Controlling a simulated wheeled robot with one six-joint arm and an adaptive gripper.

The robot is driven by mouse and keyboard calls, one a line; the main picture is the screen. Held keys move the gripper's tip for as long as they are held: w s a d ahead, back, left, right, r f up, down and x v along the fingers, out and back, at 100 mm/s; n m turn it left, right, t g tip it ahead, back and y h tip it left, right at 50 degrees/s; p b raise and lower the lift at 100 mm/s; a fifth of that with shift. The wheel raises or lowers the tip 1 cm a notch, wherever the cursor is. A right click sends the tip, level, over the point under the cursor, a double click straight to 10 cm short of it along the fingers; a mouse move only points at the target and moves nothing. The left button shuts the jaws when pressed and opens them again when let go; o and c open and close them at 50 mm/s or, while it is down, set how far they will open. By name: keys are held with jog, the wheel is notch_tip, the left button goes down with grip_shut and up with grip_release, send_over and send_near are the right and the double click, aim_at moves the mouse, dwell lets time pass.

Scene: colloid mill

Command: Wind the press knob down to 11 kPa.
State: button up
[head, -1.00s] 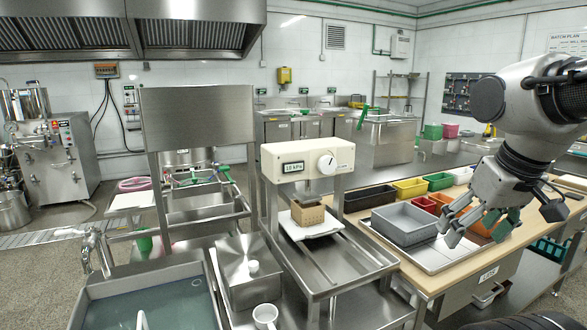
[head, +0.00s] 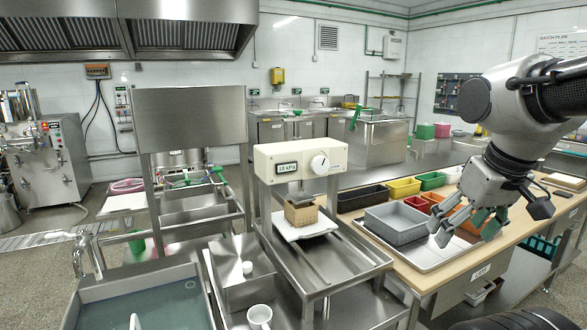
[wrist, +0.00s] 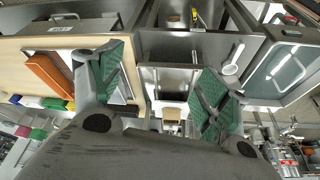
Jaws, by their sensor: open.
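The press (head: 265,161) has a cream panel across its top, with a dark display (head: 287,168) that seems to read 18 kPa. The white round press knob (head: 320,164) with a dark pointer mark is at the panel's right. Under the panel, a tan block-like mould (head: 301,214) rests on a white sheet on the press bed. My gripper (head: 462,226) is open and empty, right of the press and above the tray on the wooden bench. In the wrist view my gripper (wrist: 160,90) shows its green-padded fingers wide apart, with nothing between them. The knob is not clear in that view.
A grey bin (head: 397,224) stands on a metal tray (head: 415,262) between my gripper and the press. Several coloured bins line the bench behind it.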

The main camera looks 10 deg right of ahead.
notch_tip(320, 180, down, 6)
jog(key=w+a+n+g, duration=0.1)
jog(key=w+a+g, duration=0.1)
jog(key=w+g, duration=0.1)
jog(key=n+t+y, duration=0.5)
jog(key=n+t, duration=0.1)
jog(key=t, duration=1)
send_near(321, 166)
jog(key=w, duration=0.2)
jog(key=x, duration=0.7)
jog(key=shift+w+a, duration=0.3)
jog(key=shift+a, duration=0.05)
jog(key=c, duration=1)
